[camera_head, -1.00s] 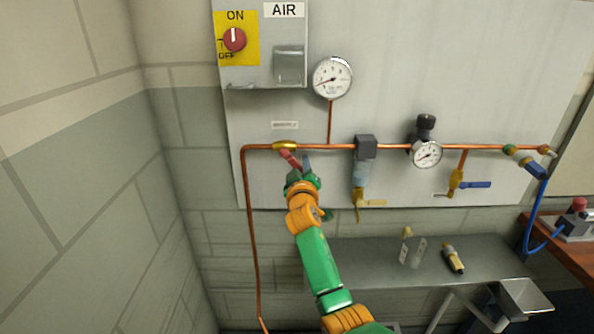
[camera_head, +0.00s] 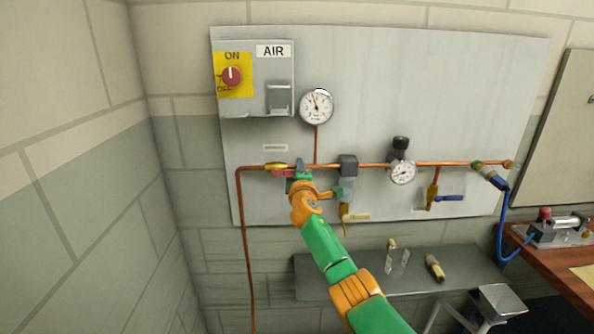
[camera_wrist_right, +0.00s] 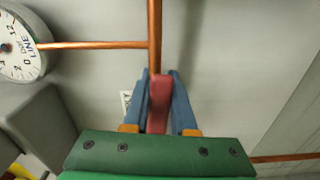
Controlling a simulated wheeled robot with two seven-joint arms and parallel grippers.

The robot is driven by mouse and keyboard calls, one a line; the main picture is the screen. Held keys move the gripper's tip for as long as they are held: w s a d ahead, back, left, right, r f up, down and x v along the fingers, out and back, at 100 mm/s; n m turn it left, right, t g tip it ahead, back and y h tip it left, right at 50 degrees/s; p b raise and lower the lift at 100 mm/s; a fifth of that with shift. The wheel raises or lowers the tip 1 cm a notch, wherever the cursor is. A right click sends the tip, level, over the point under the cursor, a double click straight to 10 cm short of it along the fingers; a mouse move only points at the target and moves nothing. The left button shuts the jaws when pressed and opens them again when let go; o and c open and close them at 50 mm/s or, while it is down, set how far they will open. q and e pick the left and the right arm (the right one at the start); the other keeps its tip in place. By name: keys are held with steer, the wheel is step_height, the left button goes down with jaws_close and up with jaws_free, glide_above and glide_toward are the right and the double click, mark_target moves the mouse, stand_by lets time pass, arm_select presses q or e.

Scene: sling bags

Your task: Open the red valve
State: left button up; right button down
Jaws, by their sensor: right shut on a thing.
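The red valve is a brass body (camera_head: 276,167) on the copper pipe, with a red lever handle (camera_head: 284,173). The lever lies almost along the horizontal pipe, pointing right. My right gripper (camera_head: 301,166) is at the lever's free end, just below the pipe. In the right wrist view the blue fingers of my right gripper (camera_wrist_right: 160,88) are shut on the red lever (camera_wrist_right: 159,103), one on each side. There the lever lines up with the copper pipe (camera_wrist_right: 155,35). The green gripper body hides the lower part of that view. My left gripper is not in view.
A pressure gauge (camera_head: 316,106) stands above the pipe, its needle pointing up. A grey block (camera_head: 348,163), a regulator (camera_head: 402,170) and a blue-handled valve (camera_head: 447,198) sit to the right. A grey shelf (camera_head: 330,284) is below. The AIR switch box (camera_head: 254,100) is at upper left.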

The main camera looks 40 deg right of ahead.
steer(key=shift+r+n+p, duration=0.3)
steer(key=shift+r+n, duration=0.05)
steer(key=shift+n, duration=0.15)
steer(key=c, duration=0.7)
jaws_free()
steer(key=shift+p+v, duration=0.55)
steer(key=shift+v, duration=2.95)
steer(key=shift+f, duration=0.1)
